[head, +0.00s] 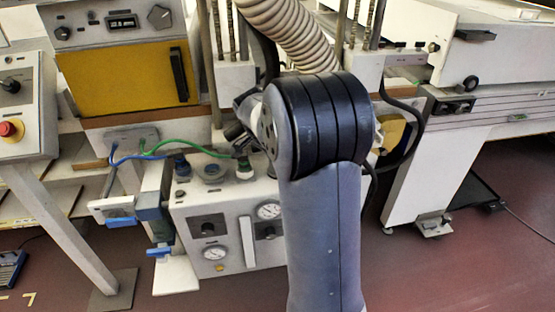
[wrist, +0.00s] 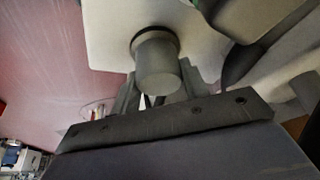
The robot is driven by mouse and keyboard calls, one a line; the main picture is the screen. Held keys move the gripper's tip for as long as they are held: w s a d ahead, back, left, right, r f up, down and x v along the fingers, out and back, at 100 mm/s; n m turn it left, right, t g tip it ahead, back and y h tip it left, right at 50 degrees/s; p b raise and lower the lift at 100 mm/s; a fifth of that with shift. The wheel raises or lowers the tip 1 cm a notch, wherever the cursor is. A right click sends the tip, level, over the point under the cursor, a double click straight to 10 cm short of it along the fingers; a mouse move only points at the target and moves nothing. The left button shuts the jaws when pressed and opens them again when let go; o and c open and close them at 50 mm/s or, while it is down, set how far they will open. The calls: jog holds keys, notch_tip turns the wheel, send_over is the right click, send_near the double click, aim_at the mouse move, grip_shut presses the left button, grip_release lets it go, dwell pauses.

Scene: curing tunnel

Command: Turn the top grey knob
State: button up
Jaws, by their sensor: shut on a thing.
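In the wrist view a round grey knob (wrist: 157,68) stands out from a pale panel (wrist: 110,35) on a darker collar. My gripper (wrist: 160,86) has its fingers on either side of the knob, shut on it. The fingertips are partly hidden behind the knob. In the head view my arm hides the fingertips and the held knob. The white gauge box (head: 225,222) stands behind my arm at the centre left.
On the gauge box are two round gauges and dark front knobs. Blue and green hoses (head: 150,153) run at its upper left. A corrugated hose (head: 290,30) hangs behind my arm. A panel with a red button (head: 10,129) is at far left. Red floor is open at lower right.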

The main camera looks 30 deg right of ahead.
jog(key=shift+m+g, duration=0.8)
jog(key=shift+m, duration=1.4)
jog(key=o, duration=1)
jog(key=shift+c, duration=0.2)
jog(key=p+v, duration=0.1)
jog(key=v, duration=0.9)
jog(key=shift+a+r+p, duration=0.2)
jog(key=shift+r+p, duration=0.1)
jog(key=shift+r, duration=0.05)
